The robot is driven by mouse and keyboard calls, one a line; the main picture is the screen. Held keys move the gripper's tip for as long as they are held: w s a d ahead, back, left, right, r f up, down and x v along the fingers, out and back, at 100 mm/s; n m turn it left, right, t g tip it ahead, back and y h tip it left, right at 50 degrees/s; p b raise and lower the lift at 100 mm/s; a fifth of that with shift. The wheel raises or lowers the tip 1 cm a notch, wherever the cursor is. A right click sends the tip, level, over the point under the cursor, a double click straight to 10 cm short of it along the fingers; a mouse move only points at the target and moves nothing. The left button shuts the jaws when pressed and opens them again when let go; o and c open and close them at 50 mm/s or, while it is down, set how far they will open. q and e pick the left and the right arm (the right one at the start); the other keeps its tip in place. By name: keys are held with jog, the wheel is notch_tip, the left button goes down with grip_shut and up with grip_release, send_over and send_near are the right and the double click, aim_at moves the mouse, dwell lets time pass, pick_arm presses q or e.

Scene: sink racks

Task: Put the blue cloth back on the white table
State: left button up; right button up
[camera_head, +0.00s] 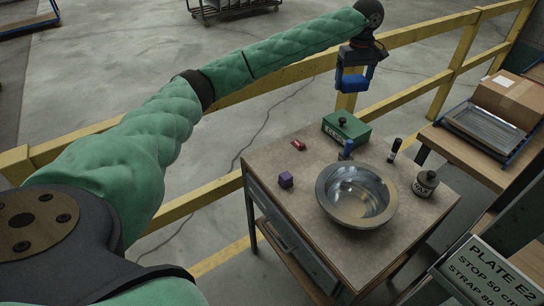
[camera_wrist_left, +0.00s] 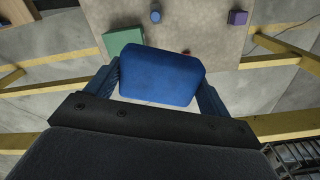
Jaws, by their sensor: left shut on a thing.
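My left gripper (camera_head: 354,76) is shut on a blue cloth-like block (camera_head: 355,84), held in the air beyond the far edge of the table. In the left wrist view the blue cloth (camera_wrist_left: 162,76) fills the space between the two fingers (camera_wrist_left: 160,88) and looks like a thick, rounded pad. The table (camera_head: 300,203) has a grey-beige top rather than a clearly white one, and a drawer in its near left side. The cloth is apart from the table top. My right gripper is not in view.
On the table are a metal bowl (camera_head: 357,194), a green box (camera_head: 346,131), a purple cube (camera_head: 286,179), a red piece (camera_head: 298,145), a blue item (camera_head: 347,148), a black marker (camera_head: 394,150) and a jar (camera_head: 425,183). Bare top shows at front left. Yellow rails (camera_head: 415,98) run behind.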

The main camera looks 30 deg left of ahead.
pick_arm(q)
jog(key=s+a+f+b, duration=0.1)
jog(key=s+a+f, duration=0.4)
jog(key=f, duration=0.4)
jog(key=s+a+f+b, duration=0.1)
jog(key=s+a+f, duration=0.4)
jog(key=f, duration=0.4)
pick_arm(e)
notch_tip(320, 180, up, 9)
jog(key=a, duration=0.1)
pick_arm(q)
jog(key=p, duration=0.3)
send_over(272, 158)
notch_tip(272, 158, down, 7)
jog(key=shift+s+d+f, duration=0.1)
jog(key=shift+d+f, duration=0.05)
jog(key=shift+f, duration=0.2)
jog(key=shift+f+p, duration=0.85)
jog(key=shift+f, duration=1.15)
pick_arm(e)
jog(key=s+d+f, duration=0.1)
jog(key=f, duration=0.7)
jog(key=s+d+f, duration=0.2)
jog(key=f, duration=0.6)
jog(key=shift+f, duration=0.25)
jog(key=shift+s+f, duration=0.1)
pick_arm(q)
jog(key=o, duration=0.8)
jog(key=shift+f, duration=0.1)
jog(key=shift+o, duration=0.4)
